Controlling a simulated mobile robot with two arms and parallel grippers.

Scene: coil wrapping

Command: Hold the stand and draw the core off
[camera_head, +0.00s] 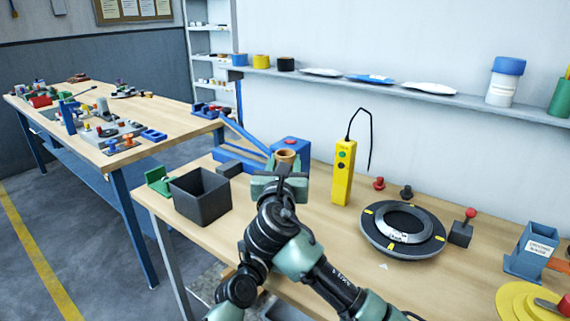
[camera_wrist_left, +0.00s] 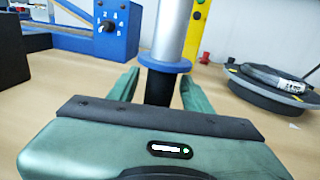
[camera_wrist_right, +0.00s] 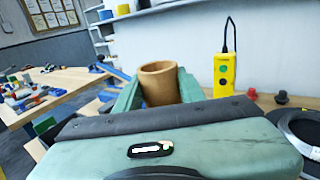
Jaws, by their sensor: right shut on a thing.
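The core is a short brown open tube (camera_wrist_right: 159,83), standing upright between the green fingers of my right gripper (camera_wrist_right: 157,88), which is shut on it. In the head view the core (camera_head: 287,156) shows just above the right gripper (camera_head: 286,168). The stand shows in the left wrist view as a silver post (camera_wrist_left: 175,30) with a blue collar (camera_wrist_left: 164,63) and a dark lower part. My left gripper (camera_wrist_left: 160,88) has one finger on each side of the dark part, with small gaps, so it looks open. Whether the core is still around the post is hidden.
A dark open bin (camera_head: 200,197) and a green block (camera_head: 159,181) stand to the left. A yellow control pendant (camera_head: 343,172) and a dark ring-shaped coil (camera_head: 404,227) are to the right.

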